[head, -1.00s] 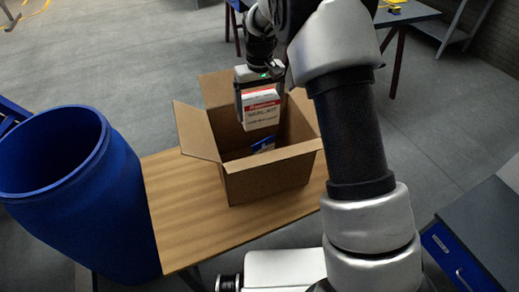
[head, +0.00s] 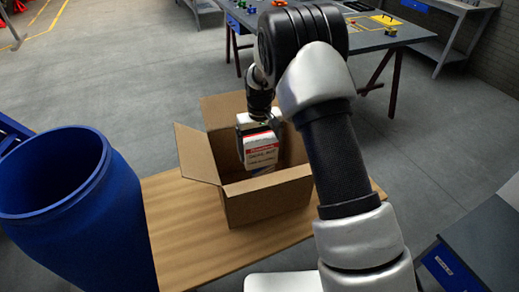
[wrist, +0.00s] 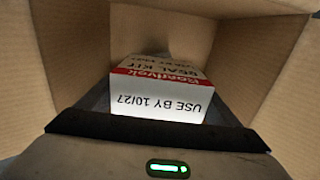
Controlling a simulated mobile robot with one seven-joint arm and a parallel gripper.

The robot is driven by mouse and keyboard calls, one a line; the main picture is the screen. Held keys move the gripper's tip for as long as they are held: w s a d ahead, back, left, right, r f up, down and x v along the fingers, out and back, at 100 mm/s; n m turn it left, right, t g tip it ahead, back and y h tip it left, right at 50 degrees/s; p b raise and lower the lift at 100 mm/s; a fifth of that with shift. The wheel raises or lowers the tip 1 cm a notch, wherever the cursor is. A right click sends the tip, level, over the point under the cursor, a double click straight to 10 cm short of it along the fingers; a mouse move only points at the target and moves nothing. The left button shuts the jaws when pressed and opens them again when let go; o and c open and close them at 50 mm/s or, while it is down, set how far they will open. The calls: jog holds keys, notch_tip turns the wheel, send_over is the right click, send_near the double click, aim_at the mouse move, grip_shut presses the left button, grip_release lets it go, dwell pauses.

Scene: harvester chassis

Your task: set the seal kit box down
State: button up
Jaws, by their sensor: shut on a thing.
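The seal kit box (head: 262,152) is a white carton with a red band. In the head view it is inside the upper part of an open cardboard box (head: 268,202), below the rim. My gripper (head: 258,136) is shut on it from above. In the wrist view the seal kit box (wrist: 158,92) sits between the fingers, its "USE BY 10/27" side facing the camera, with cardboard walls (wrist: 70,50) around it. The lower end of the seal kit box and the cardboard box's floor are hidden, so I cannot tell whether it touches anything below.
The cardboard box stands on a wooden table (head: 185,245). A blue barrel (head: 95,230) stands at the left. A grey worktable (head: 385,35) with small items is at the back right. A blue-fronted cabinet (head: 445,265) is at the lower right. The cardboard box's flaps stick outward.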

jog(key=shift+f, duration=0.4)
jog(key=o, duration=1.1)
